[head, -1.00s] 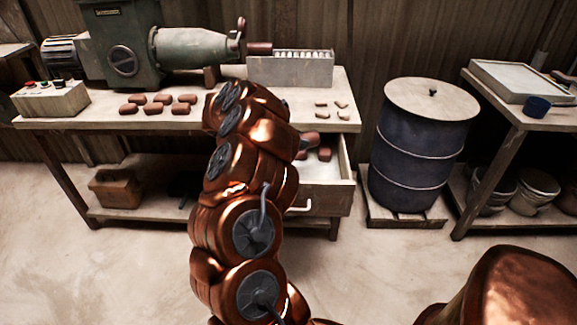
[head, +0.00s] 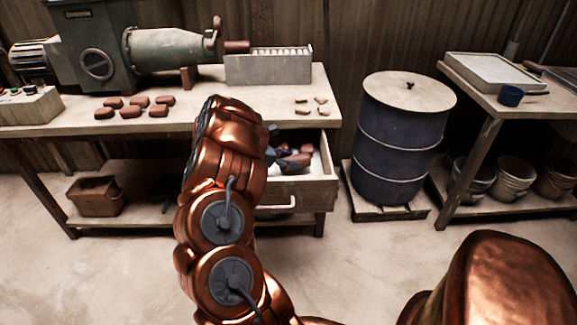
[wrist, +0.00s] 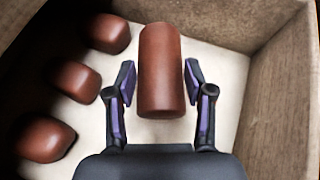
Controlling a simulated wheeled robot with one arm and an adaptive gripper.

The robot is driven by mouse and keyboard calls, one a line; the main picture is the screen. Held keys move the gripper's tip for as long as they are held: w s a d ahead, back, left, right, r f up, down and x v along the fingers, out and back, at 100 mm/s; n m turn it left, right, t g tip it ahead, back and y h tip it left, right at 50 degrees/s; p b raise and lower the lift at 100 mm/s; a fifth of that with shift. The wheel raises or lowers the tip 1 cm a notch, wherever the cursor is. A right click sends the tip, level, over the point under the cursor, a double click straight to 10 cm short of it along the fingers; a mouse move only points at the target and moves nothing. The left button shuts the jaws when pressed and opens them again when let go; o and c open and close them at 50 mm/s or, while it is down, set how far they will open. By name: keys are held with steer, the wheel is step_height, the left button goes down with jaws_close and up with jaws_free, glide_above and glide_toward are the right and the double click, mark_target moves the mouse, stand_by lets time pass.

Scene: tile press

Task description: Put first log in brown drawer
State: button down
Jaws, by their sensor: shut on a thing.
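A reddish-brown clay log (wrist: 160,60) is between the two fingers of my gripper (wrist: 160,88) in the wrist view. My gripper is shut on it, inside the outline of the open brown drawer (wrist: 280,95) and over its pale floor. I cannot tell whether the log touches the floor. In the head view my gripper (head: 277,153) is low at the open drawer (head: 305,193), partly hidden by my arm. Three similar brown pieces (wrist: 76,80) lie along the drawer's left side in the wrist view.
Several brown pieces (head: 131,111) and a few small pale ones (head: 312,99) lie on the bench (head: 250,104). The green press (head: 165,47) stands behind, with a grey tray (head: 268,69) at its outlet. A blue drum (head: 400,145) stands right of the drawer.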

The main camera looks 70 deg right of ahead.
steer(key=shift+f, duration=1.2)
steer(key=shift+f+b, duration=0.15)
steer(key=shift+b, duration=0.2)
steer(key=shift+c, duration=2.1)
jaws_free()
steer(key=shift+r+p, duration=0.25)
steer(key=shift+p, duration=0.15)
steer(key=v, duration=1.2)
steer(key=shift+w, duration=0.1)
